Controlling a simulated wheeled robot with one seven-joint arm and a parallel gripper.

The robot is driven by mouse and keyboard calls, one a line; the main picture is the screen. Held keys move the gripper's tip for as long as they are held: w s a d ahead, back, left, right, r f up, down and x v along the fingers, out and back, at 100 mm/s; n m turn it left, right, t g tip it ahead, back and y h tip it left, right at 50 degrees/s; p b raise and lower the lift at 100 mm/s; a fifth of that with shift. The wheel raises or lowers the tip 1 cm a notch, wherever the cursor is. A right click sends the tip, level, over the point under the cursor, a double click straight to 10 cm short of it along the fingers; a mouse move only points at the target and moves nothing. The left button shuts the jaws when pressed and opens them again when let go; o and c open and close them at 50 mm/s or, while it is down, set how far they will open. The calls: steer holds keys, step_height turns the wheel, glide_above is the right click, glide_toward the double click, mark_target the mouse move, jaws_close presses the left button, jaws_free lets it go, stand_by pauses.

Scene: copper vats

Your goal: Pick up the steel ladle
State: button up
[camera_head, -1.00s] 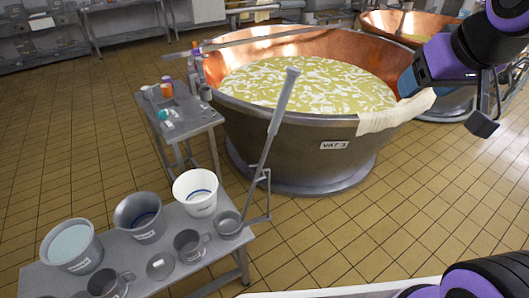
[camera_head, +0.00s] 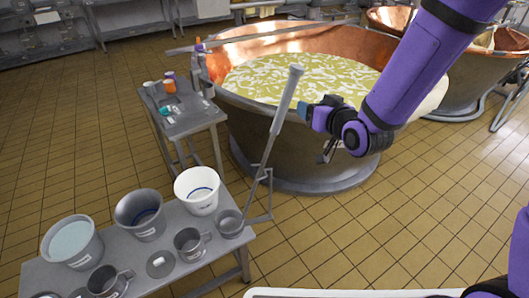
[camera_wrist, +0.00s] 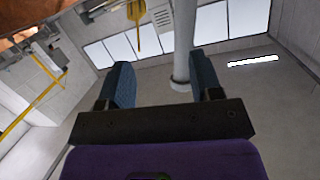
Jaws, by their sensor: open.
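The steel ladle (camera_head: 285,105) leans with its long grey handle slanting up to the right. Its lower end is by the right end of the front bench, beside a small steel cup shape (camera_head: 229,222) that looks like its bowl. My gripper (camera_head: 305,112) is just right of the upper handle, fingers pointing left toward it. In the wrist view the two blue fingers (camera_wrist: 164,82) are apart. A pale upright cylinder (camera_wrist: 185,40) shows between them, nearer the right finger. I cannot tell whether it is the handle or a pillar. Nothing is visibly clamped.
The front bench (camera_head: 215,258) carries a white bucket (camera_head: 197,190), steel buckets and mugs. A thin metal bracket (camera_head: 267,205) stands by the ladle. A large copper vat (camera_head: 300,150) is behind the handle. A small side table (camera_head: 190,125) holds small items. Tiled floor is open at right.

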steer(key=t+y, duration=0.1)
steer(key=y, duration=0.1)
glide_toward(278, 110)
steer(key=w, duration=0.2)
steer(key=shift+m+t, duration=0.3)
steer(key=w+a, duration=0.1)
steer(key=w+a+f, duration=0.1)
steer(key=w+a, duration=0.1)
steer(key=shift+w+f, duration=0.2)
steer(key=shift+w, duration=0.1)
steer(key=shift+d+f+x, duration=0.15)
steer(key=shift+x, duration=1.25)
steer(key=shift+d+f+x, duration=0.1)
steer(key=shift+d+x, duration=0.05)
steer(key=shift+x, duration=1.2)
steer(key=shift+w, duration=0.15)
jaws_close()
